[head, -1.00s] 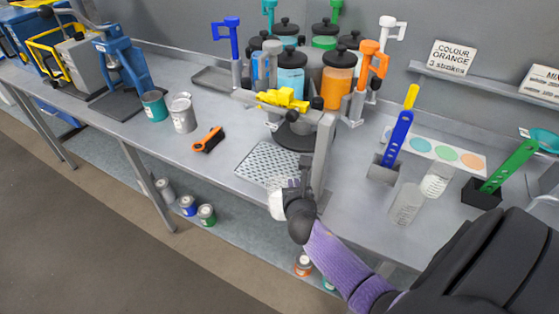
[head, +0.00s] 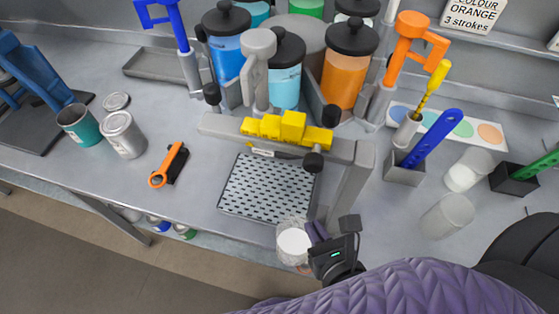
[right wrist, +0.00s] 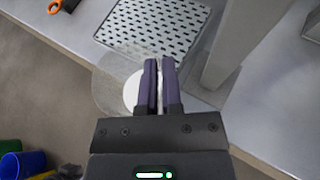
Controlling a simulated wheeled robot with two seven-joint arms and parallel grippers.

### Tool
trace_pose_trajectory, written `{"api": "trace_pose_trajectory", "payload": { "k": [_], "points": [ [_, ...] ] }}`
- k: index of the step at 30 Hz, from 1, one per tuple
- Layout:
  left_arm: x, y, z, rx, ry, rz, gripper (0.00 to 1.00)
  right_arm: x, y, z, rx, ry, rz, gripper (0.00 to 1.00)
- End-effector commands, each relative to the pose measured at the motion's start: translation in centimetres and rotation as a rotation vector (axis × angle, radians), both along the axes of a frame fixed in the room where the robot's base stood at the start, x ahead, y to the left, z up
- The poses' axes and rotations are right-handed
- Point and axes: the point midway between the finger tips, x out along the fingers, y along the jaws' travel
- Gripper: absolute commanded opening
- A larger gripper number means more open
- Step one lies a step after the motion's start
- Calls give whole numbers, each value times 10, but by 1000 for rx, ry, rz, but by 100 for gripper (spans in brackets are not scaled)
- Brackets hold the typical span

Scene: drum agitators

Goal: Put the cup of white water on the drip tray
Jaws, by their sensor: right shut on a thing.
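The clear cup of white water (head: 292,243) is in my right gripper (head: 312,236), at the front edge of the bench. In the right wrist view the gripper (right wrist: 162,72) is shut on the cup's wall, and the cup (right wrist: 121,84) shows to the left of the fingers with white liquid inside. The drip tray (head: 268,188), a grey plate with dark slots, lies just beyond the cup. It also shows at the top of the right wrist view (right wrist: 155,27). The cup is apart from the tray's middle, near its front edge. My left gripper is not in view.
A grey frame post (head: 349,190) stands right of the tray, with a yellow-topped beam (head: 290,132) above the tray's far side.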

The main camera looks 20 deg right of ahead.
Motion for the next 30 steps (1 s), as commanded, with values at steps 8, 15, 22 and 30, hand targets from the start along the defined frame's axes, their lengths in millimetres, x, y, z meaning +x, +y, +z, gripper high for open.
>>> {"api": "trace_pose_trajectory", "payload": {
  "k": [8,15,22,30],
  "points": [
    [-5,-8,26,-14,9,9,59,59,0,5,-3,-6,0,0],
    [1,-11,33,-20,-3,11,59,110,1,2,-4,-4,-2,0],
    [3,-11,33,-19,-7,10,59,130,2,1,-3,-2,-2,0],
    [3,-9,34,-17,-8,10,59,165,3,1,-3,-2,-3,0]
  ]
}}
